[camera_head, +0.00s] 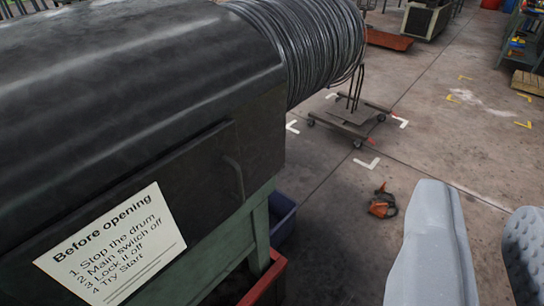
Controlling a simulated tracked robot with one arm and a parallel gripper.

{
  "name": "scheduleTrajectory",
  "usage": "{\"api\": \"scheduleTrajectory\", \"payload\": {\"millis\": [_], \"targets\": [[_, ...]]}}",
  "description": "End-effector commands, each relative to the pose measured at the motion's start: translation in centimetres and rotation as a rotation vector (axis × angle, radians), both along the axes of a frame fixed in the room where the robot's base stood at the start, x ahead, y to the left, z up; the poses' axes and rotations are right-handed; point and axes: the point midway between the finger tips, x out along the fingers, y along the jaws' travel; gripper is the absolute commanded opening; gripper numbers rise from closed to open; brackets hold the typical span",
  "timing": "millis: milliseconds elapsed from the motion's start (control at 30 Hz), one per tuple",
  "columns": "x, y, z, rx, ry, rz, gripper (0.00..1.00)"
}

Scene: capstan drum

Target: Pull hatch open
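The hatch (200,175) looks like the dark panel on the front side of the big black machine housing at left; it appears closed, its top edge running along the side. A thin dark curved handle (235,172) stands near its right end. A white sign (112,245) headed "Before opening" is on the panel, listing stop the drum, main switch off, lock it off, try start. My gripper (478,205) is at the lower right, two grey fingers spread with a gap and nothing between them. It is right of the handle and apart from it.
A coil of dark wire (315,40) sits at the housing's far end. Below are a green frame (225,250), a blue bin (282,220) and a red bin (265,285). A wheeled dolly (350,118) and an orange object (382,203) are on the floor. Open floor lies right of the housing.

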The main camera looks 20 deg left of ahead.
Motion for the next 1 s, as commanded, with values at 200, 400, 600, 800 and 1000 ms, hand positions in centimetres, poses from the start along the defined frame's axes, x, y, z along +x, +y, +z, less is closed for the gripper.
{"api": "scheduleTrajectory", "payload": {"millis": [200,400,600,800,1000], "targets": [[9.8,1.4,-6.3,-0.087,-0.094,0.037,0.18],[15.9,5.3,-14.2,-0.121,-0.156,0.196,0.18],[18.5,10.6,-24.0,-0.07,-0.164,0.428,0.18],[17.8,14.7,-31.3,0.027,-0.139,0.617,0.18],[17.0,16.4,-34.0,0.084,-0.125,0.694,0.18]]}}
